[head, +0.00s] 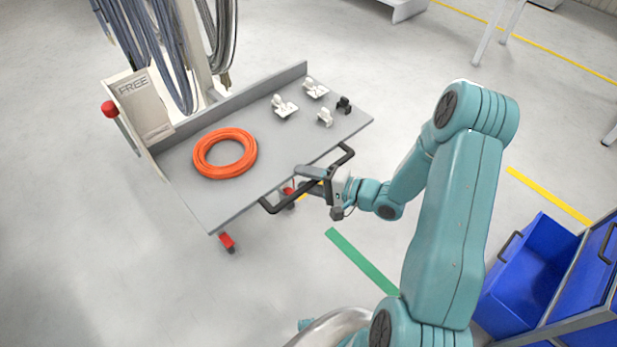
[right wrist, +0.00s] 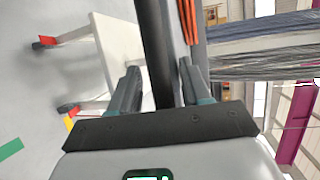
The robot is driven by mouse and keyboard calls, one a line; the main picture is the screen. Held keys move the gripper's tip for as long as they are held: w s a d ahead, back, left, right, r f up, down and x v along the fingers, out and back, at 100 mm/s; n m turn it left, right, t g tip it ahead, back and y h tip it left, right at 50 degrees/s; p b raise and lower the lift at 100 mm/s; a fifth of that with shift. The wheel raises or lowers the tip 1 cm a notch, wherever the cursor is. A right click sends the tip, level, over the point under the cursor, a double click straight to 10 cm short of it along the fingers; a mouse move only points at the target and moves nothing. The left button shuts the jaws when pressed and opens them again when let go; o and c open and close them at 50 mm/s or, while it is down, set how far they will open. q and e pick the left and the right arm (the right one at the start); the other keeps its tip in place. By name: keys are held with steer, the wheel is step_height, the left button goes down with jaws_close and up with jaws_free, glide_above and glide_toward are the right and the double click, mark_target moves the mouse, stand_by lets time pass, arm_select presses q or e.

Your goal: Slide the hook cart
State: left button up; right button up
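The hook cart has a grey deck (head: 265,150) with a white panel marked FREE at its left end and a hook column with hanging cables at the back. Its black handle bar (head: 272,207) runs along the near edge, and shows in the right wrist view (right wrist: 153,40). My right gripper (head: 310,180) is at the middle of the handle. In the right wrist view its two fingers stand on either side of the bar, with small gaps visible, so it is open around the bar. My left gripper is not in view.
An orange cable coil (head: 224,153) and several small white and black parts (head: 285,106) lie on the deck. A green floor line (head: 360,260) lies in front of the cart. Blue bins (head: 530,270) stand at the lower right. Floor left of the cart is clear.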

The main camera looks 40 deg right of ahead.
steer(key=shift+r, duration=0.1)
stand_by(0.3)
steer(key=shift+s, duration=0.15)
steer(key=v, duration=1.6)
steer(key=shift+p, duration=0.45)
steer(key=shift+s, duration=0.2)
